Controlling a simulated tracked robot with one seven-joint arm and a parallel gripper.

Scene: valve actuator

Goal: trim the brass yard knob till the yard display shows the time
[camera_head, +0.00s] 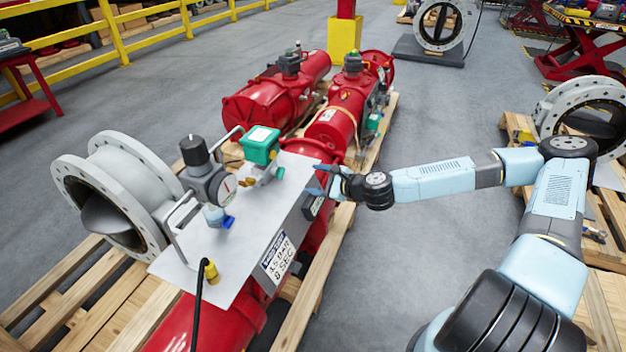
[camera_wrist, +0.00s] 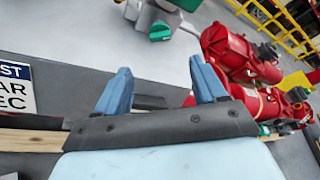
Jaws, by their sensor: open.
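My gripper (camera_head: 322,180) is at the right edge of a pale metal plate (camera_head: 235,240) mounted on the red actuator. In the wrist view its two blue fingers (camera_wrist: 160,66) are spread, with nothing held between them. A small dark box (camera_head: 314,207) sits on the plate's side edge, just below my gripper. A dark part, perhaps this box, shows low between the fingers in the wrist view (camera_wrist: 150,102). I cannot make out a brass knob or a lit display reading in either view; my gripper may hide them.
A dial gauge with regulator (camera_head: 212,185) and a green-topped box (camera_head: 260,145) stand on the plate. A printed sign (camera_head: 277,257) hangs on its side. A black cable with yellow plug (camera_head: 210,270) rises in front. Red cylinders (camera_head: 335,120) lie behind.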

